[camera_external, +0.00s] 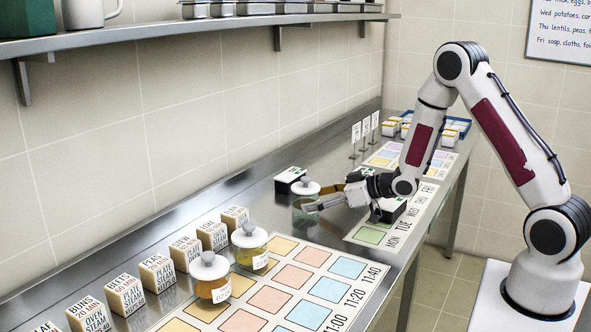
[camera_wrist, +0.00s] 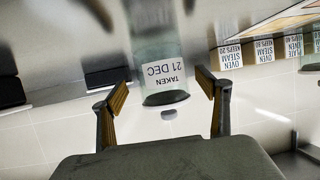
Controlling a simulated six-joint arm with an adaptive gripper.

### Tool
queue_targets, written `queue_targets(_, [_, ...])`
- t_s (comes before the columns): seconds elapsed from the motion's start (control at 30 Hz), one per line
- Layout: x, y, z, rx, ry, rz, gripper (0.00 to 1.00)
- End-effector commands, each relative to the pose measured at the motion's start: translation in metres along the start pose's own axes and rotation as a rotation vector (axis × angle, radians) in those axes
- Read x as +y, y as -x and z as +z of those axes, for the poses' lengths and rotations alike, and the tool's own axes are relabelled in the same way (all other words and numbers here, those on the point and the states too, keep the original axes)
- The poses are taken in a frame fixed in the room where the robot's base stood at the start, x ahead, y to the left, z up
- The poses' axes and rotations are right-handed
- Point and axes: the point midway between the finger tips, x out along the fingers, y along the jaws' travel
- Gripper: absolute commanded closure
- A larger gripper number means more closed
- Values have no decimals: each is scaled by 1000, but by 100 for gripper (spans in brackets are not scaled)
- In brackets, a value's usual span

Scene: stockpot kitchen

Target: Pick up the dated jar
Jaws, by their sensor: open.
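The dated jar is a clear glass jar (camera_external: 303,213) with a pale knobbed lid, standing on the steel counter near the middle of the external view. In the wrist view the jar (camera_wrist: 155,52) appears upside down, with a white label (camera_wrist: 160,73) reading "TAKEN 21 DEC". My gripper (camera_wrist: 158,92) is open, with one finger on each side of the jar in that view. In the external view my gripper (camera_external: 322,199) reaches in low from the right, its fingers at the jar. I cannot tell whether either finger touches the glass.
A row of labelled boxes (camera_external: 158,272) lines the wall side. A timed grid mat (camera_external: 298,326) covers the front.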

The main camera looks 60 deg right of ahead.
Motion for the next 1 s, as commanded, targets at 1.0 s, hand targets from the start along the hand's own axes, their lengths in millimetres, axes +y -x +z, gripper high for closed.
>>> queue_targets(1.0, [-3,-36,-2,1,0,0,43])
